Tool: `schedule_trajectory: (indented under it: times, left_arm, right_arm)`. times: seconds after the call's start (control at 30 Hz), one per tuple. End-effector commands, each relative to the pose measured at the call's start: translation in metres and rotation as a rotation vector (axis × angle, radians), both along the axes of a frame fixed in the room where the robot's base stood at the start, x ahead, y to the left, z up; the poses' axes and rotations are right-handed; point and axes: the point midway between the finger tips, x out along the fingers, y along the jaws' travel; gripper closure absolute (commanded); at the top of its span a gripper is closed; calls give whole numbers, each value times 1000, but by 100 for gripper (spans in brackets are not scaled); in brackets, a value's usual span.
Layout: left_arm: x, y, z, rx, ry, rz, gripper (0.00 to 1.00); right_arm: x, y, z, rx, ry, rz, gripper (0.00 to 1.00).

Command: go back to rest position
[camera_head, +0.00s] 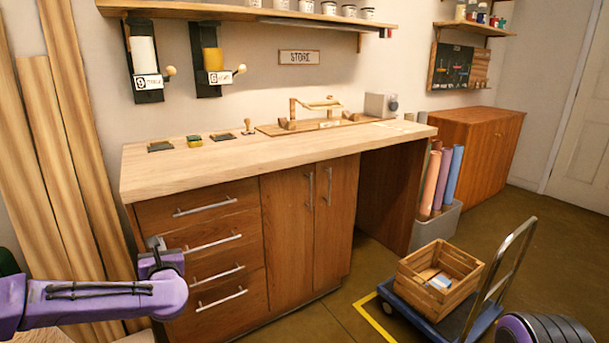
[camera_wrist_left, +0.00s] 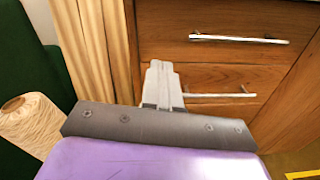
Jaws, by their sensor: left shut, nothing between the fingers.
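My left arm comes in from the left in the head view, and its gripper (camera_head: 155,243) is in front of the drawers at the left end of the wooden workbench (camera_head: 250,157). In the left wrist view the left gripper (camera_wrist_left: 160,68) is shut and empty, with its fingers together. The drawer fronts (camera_wrist_left: 205,80) lie beyond the fingers. I cannot tell whether the fingers touch them. A purple and dark part, likely of my right arm, shows at the lower right of the head view; its gripper is not visible.
Tall wooden planks (camera_head: 75,150) lean at the left. A spool of cream thread (camera_wrist_left: 30,125) is left of the gripper in the wrist view. A blue trolley (camera_head: 440,310) carries a wooden crate (camera_head: 412,285) at the lower right. All visible drawers look closed.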

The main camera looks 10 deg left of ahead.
Motion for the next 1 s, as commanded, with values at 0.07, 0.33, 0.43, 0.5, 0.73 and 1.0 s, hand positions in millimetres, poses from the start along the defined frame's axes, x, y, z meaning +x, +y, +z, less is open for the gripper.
schedule_trajectory:
  times: [0.07,0.33,0.43,0.5,0.73,1.0]
  left_arm:
    - [-3,-15,-17,174,197,-58,100]
    - [-103,-141,-194,1100,1069,-676,100]
    - [-170,-161,-251,1376,1276,-929,100]
    - [-216,-167,-280,1532,1384,-1093,100]
    - [-342,-155,-326,1827,1604,-1507,100]
    - [-416,-139,-299,1947,1699,-1732,100]
  right_arm:
    - [0,0,0,0,0,0,0]
    - [0,0,0,0,0,0,0]
    - [0,0,0,0,0,0,0]
    - [0,0,0,0,0,0,0]
    - [0,0,0,0,0,0,0]
    - [0,0,42,1,1,0,0]
